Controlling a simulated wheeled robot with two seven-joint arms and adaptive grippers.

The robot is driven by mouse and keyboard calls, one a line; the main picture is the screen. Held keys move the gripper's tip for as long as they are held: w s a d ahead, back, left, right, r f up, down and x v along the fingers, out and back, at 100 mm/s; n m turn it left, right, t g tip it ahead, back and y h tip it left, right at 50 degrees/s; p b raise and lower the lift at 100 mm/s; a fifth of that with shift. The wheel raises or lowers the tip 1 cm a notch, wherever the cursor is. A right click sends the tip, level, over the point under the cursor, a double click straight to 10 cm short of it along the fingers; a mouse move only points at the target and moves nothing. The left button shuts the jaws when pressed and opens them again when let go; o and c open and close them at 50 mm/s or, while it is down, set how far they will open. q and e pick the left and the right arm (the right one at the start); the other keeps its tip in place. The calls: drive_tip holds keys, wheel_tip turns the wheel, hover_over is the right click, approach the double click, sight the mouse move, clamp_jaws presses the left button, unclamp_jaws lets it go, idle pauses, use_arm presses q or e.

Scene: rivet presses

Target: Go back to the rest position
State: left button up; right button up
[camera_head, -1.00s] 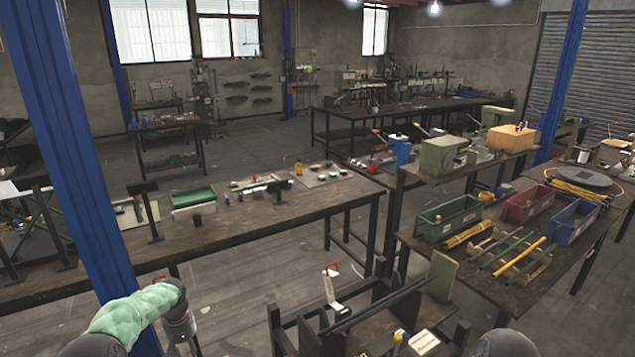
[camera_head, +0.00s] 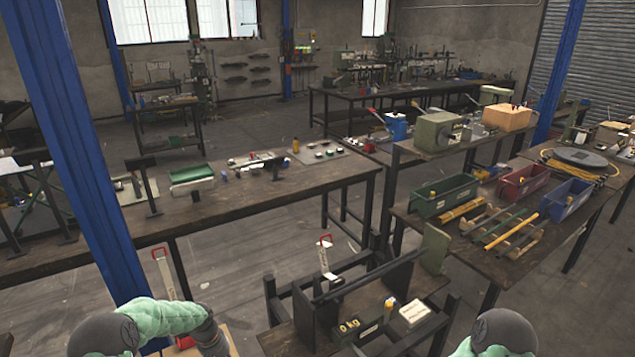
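My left arm comes in at the bottom left in the head view, in a green sleeve with a dark joint. Its gripper is cut off by the bottom edge, so its fingers do not show. My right arm shows only as a dark, green-edged joint at the bottom right. The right gripper is out of the picture. No object is visibly held.
A dark stand (camera_head: 375,292) with a "0 kg" display stands in front. A red-handled lever (camera_head: 326,258) rises there, another (camera_head: 164,272) behind my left arm. Workbenches (camera_head: 235,222) and a blue post (camera_head: 75,150) surround me. Green (camera_head: 440,203), red (camera_head: 520,186) and blue (camera_head: 568,203) bins stand right.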

use_arm(q)
drive_tip(key=s+d+f+m+h+b, duration=0.1)
drive_tip(key=s+d+f+h+b, duration=0.15)
drive_tip(key=s+d+f, duration=0.9)
drive_tip(key=s+d+f+b, duration=0.1)
drive_tip(key=s+d, duration=0.2)
drive_tip(key=s, duration=0.6)
drive_tip(key=s+d+f+m+b, duration=0.1)
drive_tip(key=s+d+f+b, duration=0.1)
drive_tip(key=s, duration=0.7)
drive_tip(key=shift+d+b, duration=0.3)
drive_tip(key=shift+d, duration=0.5)
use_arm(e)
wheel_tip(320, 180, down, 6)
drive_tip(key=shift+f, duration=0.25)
use_arm(q)
drive_tip(key=shift+f, duration=0.1)
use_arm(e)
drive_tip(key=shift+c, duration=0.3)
